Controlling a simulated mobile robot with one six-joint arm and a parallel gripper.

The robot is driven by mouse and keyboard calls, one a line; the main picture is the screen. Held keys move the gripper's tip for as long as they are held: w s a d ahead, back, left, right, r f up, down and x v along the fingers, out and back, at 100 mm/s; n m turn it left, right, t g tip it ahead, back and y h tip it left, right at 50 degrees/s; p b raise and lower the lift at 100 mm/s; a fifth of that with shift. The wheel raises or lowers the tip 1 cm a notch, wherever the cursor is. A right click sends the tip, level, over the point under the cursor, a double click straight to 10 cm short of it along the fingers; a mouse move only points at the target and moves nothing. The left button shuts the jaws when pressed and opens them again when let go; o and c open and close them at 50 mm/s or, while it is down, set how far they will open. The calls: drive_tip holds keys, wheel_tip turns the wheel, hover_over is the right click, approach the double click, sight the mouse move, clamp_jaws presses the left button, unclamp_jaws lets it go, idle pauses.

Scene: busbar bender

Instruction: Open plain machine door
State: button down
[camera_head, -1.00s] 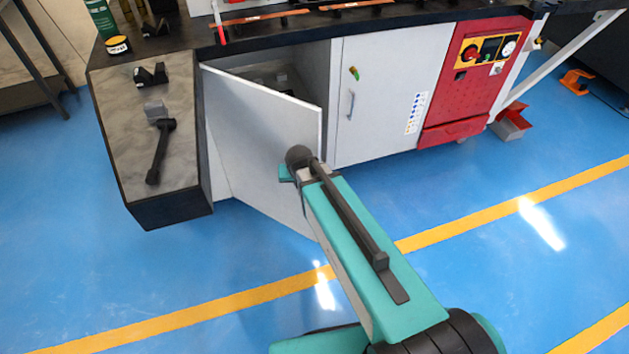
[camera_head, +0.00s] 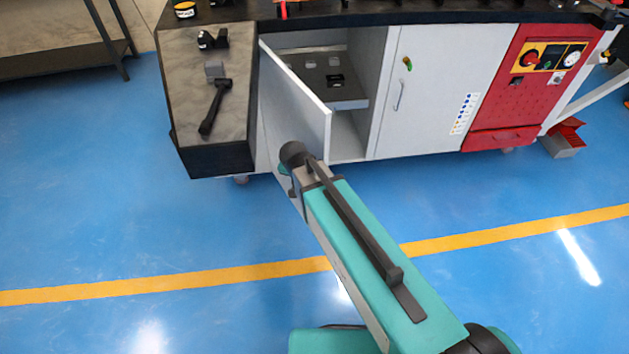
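The plain grey-white machine door (camera_head: 295,108) stands swung well out from the left compartment of the cabinet and is seen at a steep angle. Behind it the compartment (camera_head: 349,130) is exposed, with a grey shelf (camera_head: 318,80) and a small black item on it. The end of my arm, with my gripper (camera_head: 290,160), is at the lower part of the door, near its free side. My own wrist hides the fingers, so I cannot tell whether they touch or hold the door.
A second door (camera_head: 440,90) with a handle is shut, right of the opening. A sloped side surface (camera_head: 208,75) with a black tool is at left. The blue floor in front is clear.

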drive_tip(key=shift+s, duration=0.1)
idle(0.3)
drive_tip(key=c, duration=2.1)
unclamp_jaws()
drive_tip(key=shift+r, duration=0.1)
drive_tip(key=shift+v, duration=6.75)
